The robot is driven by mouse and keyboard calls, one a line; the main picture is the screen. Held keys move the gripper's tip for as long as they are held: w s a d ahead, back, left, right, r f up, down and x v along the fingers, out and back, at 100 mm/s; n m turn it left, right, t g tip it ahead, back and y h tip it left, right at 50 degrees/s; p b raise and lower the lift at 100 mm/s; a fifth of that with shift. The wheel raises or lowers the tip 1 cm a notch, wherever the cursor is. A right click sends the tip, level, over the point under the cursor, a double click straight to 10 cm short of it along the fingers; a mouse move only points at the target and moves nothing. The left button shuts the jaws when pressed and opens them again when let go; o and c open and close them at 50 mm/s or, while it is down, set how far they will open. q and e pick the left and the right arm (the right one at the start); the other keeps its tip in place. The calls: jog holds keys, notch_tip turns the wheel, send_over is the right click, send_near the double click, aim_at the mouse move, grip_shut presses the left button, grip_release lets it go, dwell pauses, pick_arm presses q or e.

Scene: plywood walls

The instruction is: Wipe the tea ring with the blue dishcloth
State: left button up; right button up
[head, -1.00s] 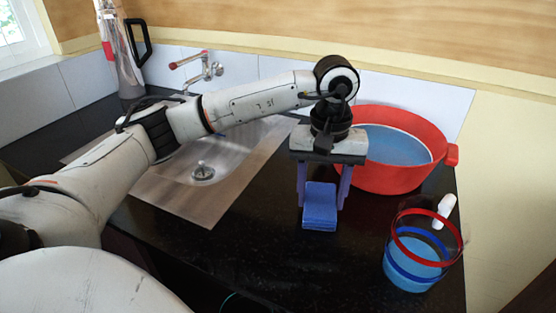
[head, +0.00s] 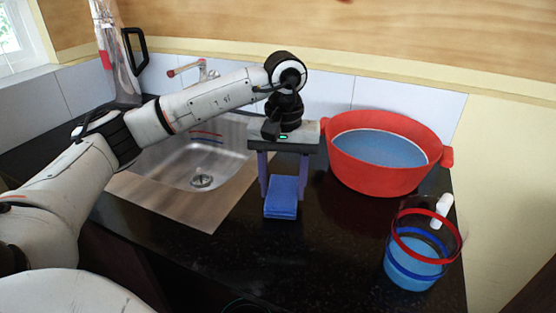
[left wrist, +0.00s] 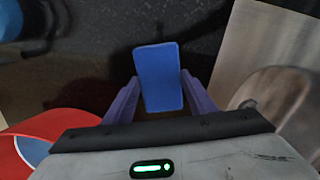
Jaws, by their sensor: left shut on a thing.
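My left gripper (head: 284,186) is shut on the blue dishcloth (head: 281,203), a folded pad held between its two purple fingers. The cloth is low over the black counter, to the right of the sink; whether it touches the counter I cannot tell. In the left wrist view, the cloth (left wrist: 160,78) shows between the fingers and sticks out past their tips. I cannot make out the tea ring in either view. My right gripper does not show.
The sink (head: 201,181) is left of the cloth. A red basin (head: 378,180) with blue inside stands at the back right. A clear container with red and blue bands (head: 413,268) stands at the front right. The counter (head: 327,240) between is clear.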

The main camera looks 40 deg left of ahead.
pick_arm(q)
notch_tip(320, 180, up, 2)
jog(key=shift+w+r, duration=0.1)
jog(key=shift+r, duration=0.05)
jog(key=shift+d+r+p, duration=0.1)
jog(key=shift+r+p, duration=2)
jog(key=shift+r, duration=0.55)
